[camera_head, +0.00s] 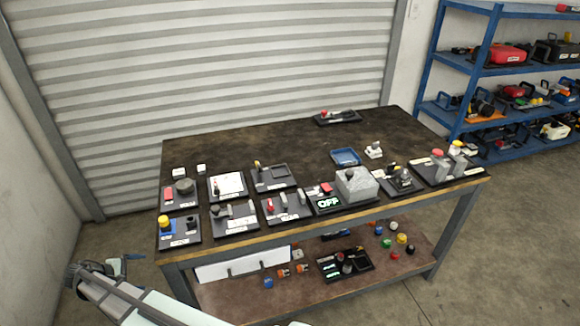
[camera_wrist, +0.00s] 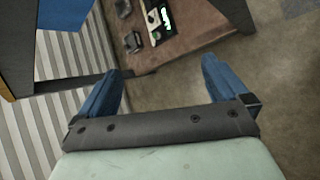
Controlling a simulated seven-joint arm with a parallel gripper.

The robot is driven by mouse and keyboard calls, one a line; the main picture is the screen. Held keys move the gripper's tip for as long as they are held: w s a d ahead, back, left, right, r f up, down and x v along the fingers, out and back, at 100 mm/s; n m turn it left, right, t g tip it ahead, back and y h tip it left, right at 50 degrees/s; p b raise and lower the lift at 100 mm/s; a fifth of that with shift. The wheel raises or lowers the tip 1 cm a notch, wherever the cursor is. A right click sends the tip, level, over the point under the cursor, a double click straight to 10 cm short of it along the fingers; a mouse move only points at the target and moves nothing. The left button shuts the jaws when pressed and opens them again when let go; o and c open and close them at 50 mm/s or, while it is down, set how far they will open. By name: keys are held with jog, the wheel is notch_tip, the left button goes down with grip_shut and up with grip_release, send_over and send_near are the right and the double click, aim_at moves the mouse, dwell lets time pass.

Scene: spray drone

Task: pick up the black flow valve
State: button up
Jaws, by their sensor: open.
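I cannot single out the black flow valve with certainty. In the head view, small dark parts sit on the workbench (camera_head: 300,145), among them a black knob (camera_head: 191,221) on the front left tray and a dark cylinder (camera_head: 185,186) behind it. My gripper (camera_wrist: 160,85) shows in the wrist view with its two blue fingers wide apart and nothing between them. In the head view my arm is at the lower left, off the bench's front left corner. The wrist view looks past the fingers at the floor and a brown surface with dark objects (camera_wrist: 132,42).
Several black trays with small parts line the bench front, including one with an OFF display (camera_head: 327,203). A blue tray (camera_head: 346,157) lies farther back. The lower shelf (camera_head: 235,300) holds loose parts and a black tray. Blue shelving (camera_head: 480,70) stands right.

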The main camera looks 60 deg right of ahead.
jog(key=w+d+r+m+t+h, duration=0.1)
jog(key=w+d+r+m+h, duration=0.15)
jog(key=d+r, duration=0.75)
jog(key=w+d+r+m+t+h, duration=0.1)
jog(key=w+d+r+m, duration=0.2)
jog(key=d+r, duration=0.75)
jog(key=s+d+r+m, duration=0.5)
jog(key=s+d+r, duration=0.3)
jog(key=d+r, duration=0.5)
jog(key=s+d+m+g+y, duration=0.2)
jog(key=s+d+m, duration=0.1)
jog(key=s+d, duration=1.05)
jog(key=m+t+y, duration=0.2)
jog(key=m+y, duration=0.4)
jog(key=m, duration=0.3)
send_near(405, 172)
jog(key=x, duration=0.6)
jog(key=shift+w+f, duration=0.15)
jog(key=shift+f, duration=0.05)
jog(key=shift+s+x, duration=0.2)
jog(key=shift+x, duration=2.4)
